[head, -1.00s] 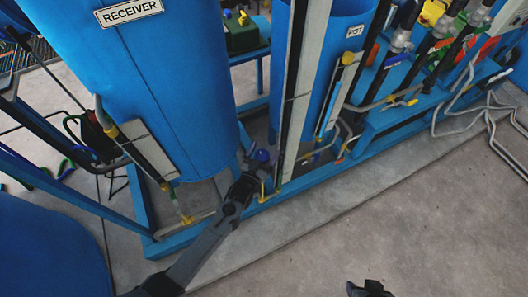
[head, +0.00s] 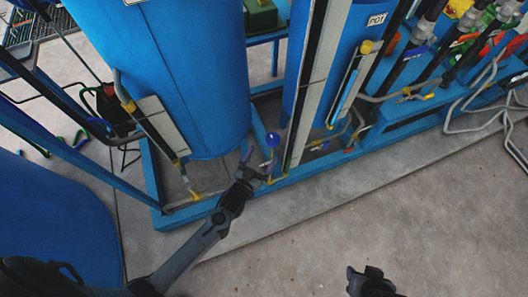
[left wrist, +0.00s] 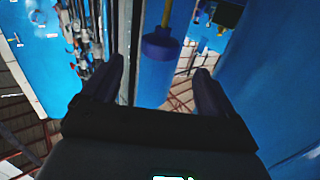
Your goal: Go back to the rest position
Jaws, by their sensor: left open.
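My left gripper (head: 255,167) reaches in over the blue frame, its jaws apart and empty. A valve with a round blue knob (head: 272,139) stands just beyond its fingertips, between the two blue tanks. In the left wrist view, the open fingers (left wrist: 160,72) flank a blue knob (left wrist: 160,46) on a yellow stem; it sits ahead of them with no visible contact. My right gripper (head: 370,280) shows only as a dark tip at the bottom edge, over bare floor. Its jaws are not clear.
The large receiver tank (head: 175,75) stands left and the pot tank (head: 345,50) right, both on a blue base frame (head: 320,165). Pipes and valves crowd the right side. Another blue vessel (head: 55,225) fills the lower left. Grey floor (head: 430,220) is free at lower right.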

